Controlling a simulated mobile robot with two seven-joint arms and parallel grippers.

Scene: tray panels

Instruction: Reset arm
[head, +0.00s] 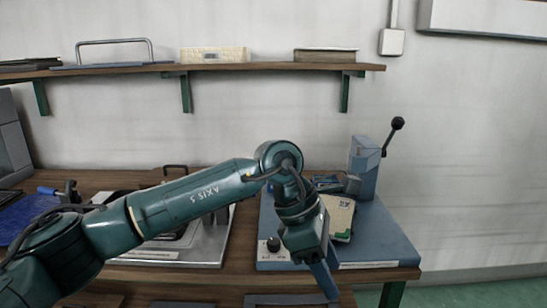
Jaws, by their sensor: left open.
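My left arm comes in from the lower left in the head view and reaches across the workbench (243,200). My left gripper (328,280) points down at the front edge of the blue base plate (385,235). Its jaws are open, and I see nothing held between them. A small cream and green panel (341,215) lies on the blue plate just behind and right of the gripper. The left wrist hides part of the plate. My right gripper is not in view.
A blue block with a black-knobbed lever (363,168) stands at the plate's back. A silver tray fixture (210,245) lies left, partly under my arm. A wooden shelf (230,68) holds a cream box (213,55). Open floor (480,290) lies right of the bench.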

